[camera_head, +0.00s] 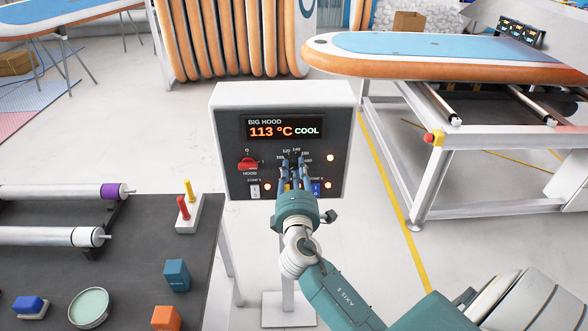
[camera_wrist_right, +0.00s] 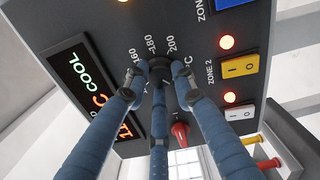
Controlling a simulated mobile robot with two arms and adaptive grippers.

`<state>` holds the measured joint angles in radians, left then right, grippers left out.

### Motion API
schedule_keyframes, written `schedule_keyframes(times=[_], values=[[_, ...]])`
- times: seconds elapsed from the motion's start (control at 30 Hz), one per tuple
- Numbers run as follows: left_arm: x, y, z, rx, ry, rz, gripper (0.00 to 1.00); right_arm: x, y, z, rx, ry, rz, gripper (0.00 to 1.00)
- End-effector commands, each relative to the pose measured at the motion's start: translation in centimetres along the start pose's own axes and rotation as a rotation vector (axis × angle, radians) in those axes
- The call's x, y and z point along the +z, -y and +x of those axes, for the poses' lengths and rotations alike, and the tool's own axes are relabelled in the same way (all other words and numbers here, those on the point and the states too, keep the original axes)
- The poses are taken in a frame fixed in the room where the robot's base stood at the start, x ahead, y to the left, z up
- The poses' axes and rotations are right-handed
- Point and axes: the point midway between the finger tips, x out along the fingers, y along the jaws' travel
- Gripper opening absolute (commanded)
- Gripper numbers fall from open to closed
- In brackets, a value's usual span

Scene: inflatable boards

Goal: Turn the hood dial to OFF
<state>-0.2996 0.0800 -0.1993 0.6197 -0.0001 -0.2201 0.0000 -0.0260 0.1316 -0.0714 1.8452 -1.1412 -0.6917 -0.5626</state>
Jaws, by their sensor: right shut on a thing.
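The control panel (camera_head: 230,130) reads "BIG HOOD 113 °C COOL". A round black dial (camera_wrist_right: 159,66) with a temperature scale around it sits at the middle of the panel. My right gripper (camera_head: 294,167) reaches up to this dial, and its three blue fingers (camera_wrist_right: 158,85) are closed around it. The fingers hide most of the dial in the head view. A red switch knob (camera_head: 248,163) labelled HOOD is to the left, its grip lying roughly sideways, with a 0 above it. The red knob also shows in the wrist view (camera_wrist_right: 180,131), clear of the fingers. My left gripper is out of view.
A white rocker switch (camera_head: 255,191) and a blue one (camera_head: 316,189) sit low on the panel, near glowing lamps. A dark bench (camera_head: 140,245) with rollers, blocks and a bowl (camera_head: 89,307) stands left. An inflatable board (camera_head: 450,58) lies on a frame table at right.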

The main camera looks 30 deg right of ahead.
Motion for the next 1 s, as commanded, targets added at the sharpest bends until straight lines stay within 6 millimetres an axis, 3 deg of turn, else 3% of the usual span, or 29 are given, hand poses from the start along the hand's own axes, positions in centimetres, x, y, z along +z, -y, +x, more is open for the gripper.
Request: schedule_keyframes(times=[0.37,0.4,0.47,0.8,1.0], values=[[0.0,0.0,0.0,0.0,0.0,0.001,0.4,0.2,0.4,0.0,-0.008,0.005,-0.009,0.0],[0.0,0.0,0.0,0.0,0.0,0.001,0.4,0.2,0.4,0.0,-0.008,0.005,-0.009,0.31],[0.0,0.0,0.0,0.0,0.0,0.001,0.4,0.2,0.4,0.0,-0.007,0.005,-0.008,0.43],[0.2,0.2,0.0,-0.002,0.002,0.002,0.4,0.1,0.1,-0.2,-0.002,0.001,-0.005,0.44],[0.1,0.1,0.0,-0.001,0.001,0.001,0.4,0.0,0.2,-3.0,-0.005,0.0,-0.003,0.44]])
